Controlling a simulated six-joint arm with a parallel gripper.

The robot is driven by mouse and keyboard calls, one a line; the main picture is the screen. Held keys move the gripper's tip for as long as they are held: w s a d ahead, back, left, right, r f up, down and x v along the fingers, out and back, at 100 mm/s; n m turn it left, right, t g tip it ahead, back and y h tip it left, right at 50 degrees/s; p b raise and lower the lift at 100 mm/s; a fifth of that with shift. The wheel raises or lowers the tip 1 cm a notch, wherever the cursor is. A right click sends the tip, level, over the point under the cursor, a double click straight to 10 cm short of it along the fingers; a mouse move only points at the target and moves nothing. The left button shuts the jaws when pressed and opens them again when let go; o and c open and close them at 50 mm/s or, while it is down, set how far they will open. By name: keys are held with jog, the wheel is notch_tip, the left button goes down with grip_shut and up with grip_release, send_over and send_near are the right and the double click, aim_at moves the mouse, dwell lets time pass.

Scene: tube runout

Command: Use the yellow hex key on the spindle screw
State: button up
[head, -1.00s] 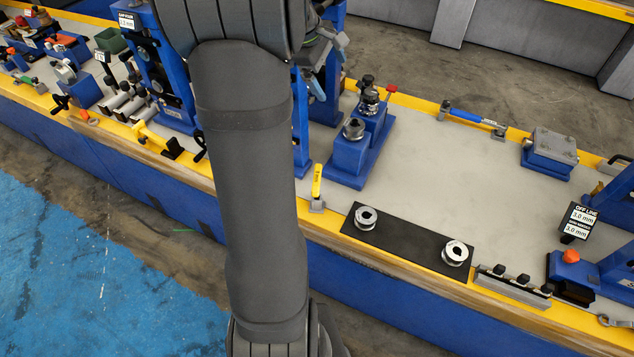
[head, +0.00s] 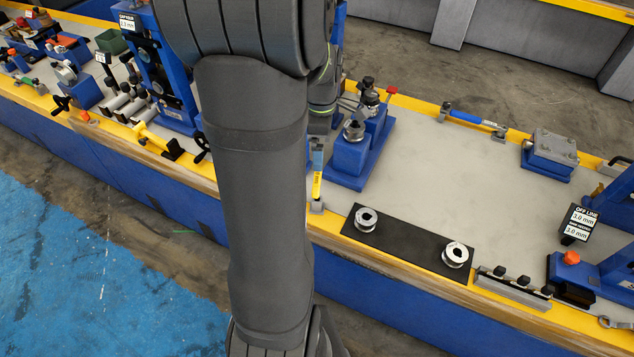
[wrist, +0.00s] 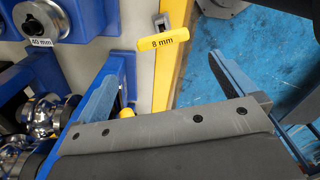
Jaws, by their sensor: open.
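The yellow hex key (head: 317,184) stands upright in a small grey holder (head: 317,207) at the yellow front edge of the bench. In the wrist view its yellow handle (wrist: 163,41), marked 8 mm, lies ahead of my gripper (wrist: 166,86), apart from it. My gripper is open, its two blue-faced fingers spread with nothing between them. In the head view my gripper (head: 318,155) is just above and behind the key, partly hidden by my arm. I cannot make out the spindle screw in either view.
A blue fixture (head: 352,160) with metal knobs stands close to the right of the gripper. A black mat (head: 408,243) with two metal rings lies to the right of the key. A blue-handled tool (head: 466,117) lies at the back. The middle right bench top is clear.

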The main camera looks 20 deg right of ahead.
notch_tip(320, 180, down, 10)
jog(key=shift+r, duration=0.15)
jog(key=f, duration=0.2)
jog(key=a+f, duration=0.1)
jog(key=f, duration=0.1)
jog(key=shift+f, duration=0.6)
jog(key=shift+c, duration=0.4)
jog(key=c, duration=0.7)
